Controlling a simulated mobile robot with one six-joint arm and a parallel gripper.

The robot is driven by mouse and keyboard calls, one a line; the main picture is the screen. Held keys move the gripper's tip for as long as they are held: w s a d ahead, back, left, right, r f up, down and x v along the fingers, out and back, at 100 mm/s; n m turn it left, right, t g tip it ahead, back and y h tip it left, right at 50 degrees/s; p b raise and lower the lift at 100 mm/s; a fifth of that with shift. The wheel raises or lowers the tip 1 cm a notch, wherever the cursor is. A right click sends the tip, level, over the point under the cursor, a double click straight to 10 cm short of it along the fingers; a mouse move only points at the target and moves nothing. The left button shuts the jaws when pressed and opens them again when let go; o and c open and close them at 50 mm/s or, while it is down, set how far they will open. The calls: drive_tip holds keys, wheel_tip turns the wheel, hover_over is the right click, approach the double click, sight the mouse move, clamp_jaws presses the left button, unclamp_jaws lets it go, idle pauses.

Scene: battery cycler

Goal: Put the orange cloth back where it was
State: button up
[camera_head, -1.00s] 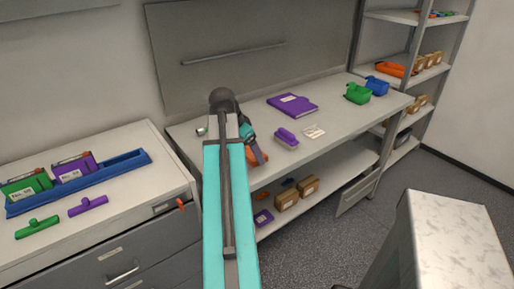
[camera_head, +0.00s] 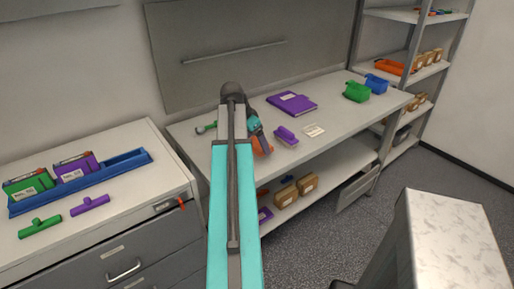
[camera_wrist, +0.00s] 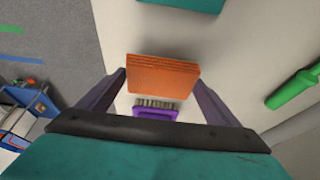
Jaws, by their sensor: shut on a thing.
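The orange cloth (camera_wrist: 162,80) is a folded, layered block between the two fingers of my gripper (camera_wrist: 160,84) in the wrist view. My gripper is shut on it. In the head view, the cloth (camera_head: 263,147) shows as an orange patch at my gripper (camera_head: 262,142), over the front part of the workbench (camera_head: 345,112). My arm hides part of the bench there. I cannot tell whether the cloth touches the bench top.
A purple brush (camera_head: 286,136) lies close to the right of my gripper; its bristles show in the wrist view (camera_wrist: 155,110). A small white item (camera_head: 314,130) and a purple binder (camera_head: 292,103) lie beyond. A green-handled item (camera_head: 206,127) lies left of my arm.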

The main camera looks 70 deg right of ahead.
sight(256, 143)
drive_tip(key=shift+d, duration=0.7)
drive_tip(key=shift+a+f+p, duration=0.2)
drive_tip(key=shift+f+p, duration=0.3)
drive_tip(key=shift+f, duration=1.35)
drive_tip(key=shift+f, duration=0.15)
drive_tip(key=o, duration=0.9)
drive_tip(key=shift+r, duration=0.25)
drive_tip(key=shift+b+v, duration=0.8)
drive_tip(key=shift+v, duration=5.1)
drive_tip(key=shift+a, duration=0.1)
